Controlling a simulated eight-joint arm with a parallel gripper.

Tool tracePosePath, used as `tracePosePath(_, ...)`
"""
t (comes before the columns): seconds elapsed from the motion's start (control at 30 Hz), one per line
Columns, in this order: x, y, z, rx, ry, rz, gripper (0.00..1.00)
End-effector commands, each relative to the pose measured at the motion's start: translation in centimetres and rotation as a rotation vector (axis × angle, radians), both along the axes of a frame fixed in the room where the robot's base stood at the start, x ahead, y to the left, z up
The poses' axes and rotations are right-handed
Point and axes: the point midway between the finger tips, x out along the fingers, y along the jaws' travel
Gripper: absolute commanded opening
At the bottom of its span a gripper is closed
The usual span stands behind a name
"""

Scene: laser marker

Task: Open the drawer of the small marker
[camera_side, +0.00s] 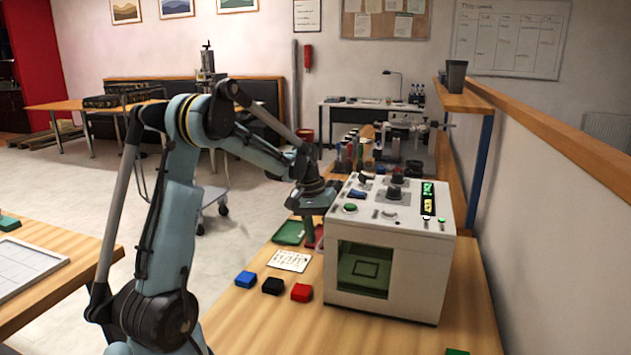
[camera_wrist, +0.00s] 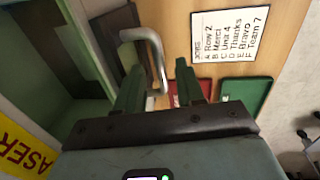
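The small marker is a white box (camera_side: 400,275) with a green-tinted window, knobs and lit displays, on the right of the bench in the side view. In the wrist view, green walls (camera_wrist: 70,45) and a yellow label (camera_wrist: 22,150) of a machine show at left. A silver curved handle (camera_wrist: 155,50) stands out beside a dark panel (camera_wrist: 116,40) there. My gripper (camera_wrist: 158,82) is open, with the handle between its two fingers and a gap to the right finger. In the side view my gripper (camera_side: 310,226) points down at the marker's left side; the handle is hidden there.
A red tray (camera_wrist: 178,98) lies close beyond my right finger.

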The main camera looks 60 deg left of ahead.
Motion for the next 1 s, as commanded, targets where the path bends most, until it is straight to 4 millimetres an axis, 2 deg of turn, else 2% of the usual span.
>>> tracePosePath(0.23,0.0,0.0,-0.1,0.000,0.000,0.000,0.38)
tracePosePath(0.5,0.0,0.0,0.0,0.000,0.000,0.000,0.00)
tracePosePath(0.87,-0.1,0.2,0.0,0.000,0.000,0.001,0.00)
tracePosePath(1.0,-1.6,1.8,0.0,0.001,0.001,0.007,0.00)
